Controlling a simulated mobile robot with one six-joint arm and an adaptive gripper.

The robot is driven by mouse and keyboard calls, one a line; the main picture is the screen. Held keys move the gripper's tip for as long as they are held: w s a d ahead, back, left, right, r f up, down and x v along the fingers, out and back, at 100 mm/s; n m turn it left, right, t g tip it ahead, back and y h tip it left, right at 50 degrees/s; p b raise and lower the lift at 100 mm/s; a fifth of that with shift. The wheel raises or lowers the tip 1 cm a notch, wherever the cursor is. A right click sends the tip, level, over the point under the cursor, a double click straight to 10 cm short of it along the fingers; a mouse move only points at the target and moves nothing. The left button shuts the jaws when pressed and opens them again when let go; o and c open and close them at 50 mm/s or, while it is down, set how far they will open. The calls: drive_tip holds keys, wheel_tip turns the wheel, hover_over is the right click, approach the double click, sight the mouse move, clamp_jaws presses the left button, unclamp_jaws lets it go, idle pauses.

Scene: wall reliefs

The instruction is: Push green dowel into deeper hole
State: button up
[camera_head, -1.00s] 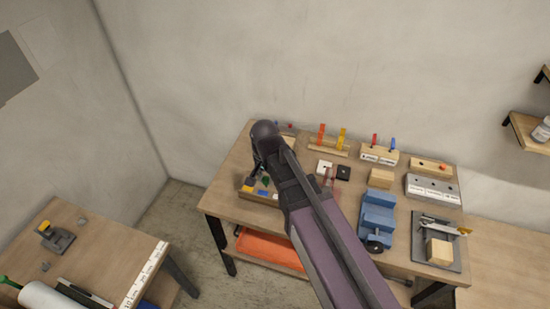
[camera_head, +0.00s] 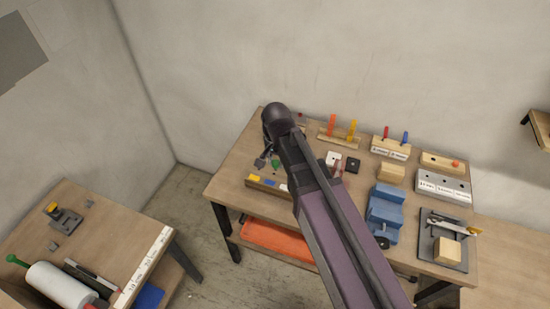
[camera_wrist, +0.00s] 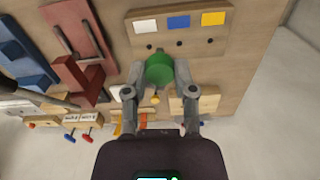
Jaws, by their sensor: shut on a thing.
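My gripper (camera_wrist: 161,72) is shut on the green dowel (camera_wrist: 159,68), whose round green end shows between the fingertips in the wrist view. In the head view the green dowel (camera_head: 276,163) shows behind the wooden block, to the left of my dark arm. The wooden block (camera_wrist: 222,55) has white, blue and yellow labels and a row of three dark holes. The held dowel appears close to the holes, apart from the block in the head view. I cannot tell which hole is deeper, and part of the block is hidden by my arm in the head view.
A blue stepped piece (camera_head: 386,210), a peg rack (camera_head: 341,138) and a grey labelled block (camera_head: 443,187) stand on the same table. A second table (camera_head: 100,225) is at left.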

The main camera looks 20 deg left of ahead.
drive_tip(key=w+a+f+m+b, duration=0.1)
drive_tip(key=w+a+f+b, duration=0.1)
drive_tip(key=w+f+b, duration=0.4)
drive_tip(key=shift+w+a+f+m, duration=0.2)
drive_tip(key=shift+a+f+m, duration=0.1)
drive_tip(key=shift+f, duration=0.15)
drive_tip(key=shift+f+b, duration=2.2)
drive_tip(key=shift+b, duration=0.2)
drive_tip(key=shift+f+b, duration=1.35)
drive_tip(key=shift+f, duration=0.05)
drive_tip(key=o, duration=1)
drive_tip(key=shift+r, duration=0.1)
drive_tip(key=shift+r, duration=0.1)
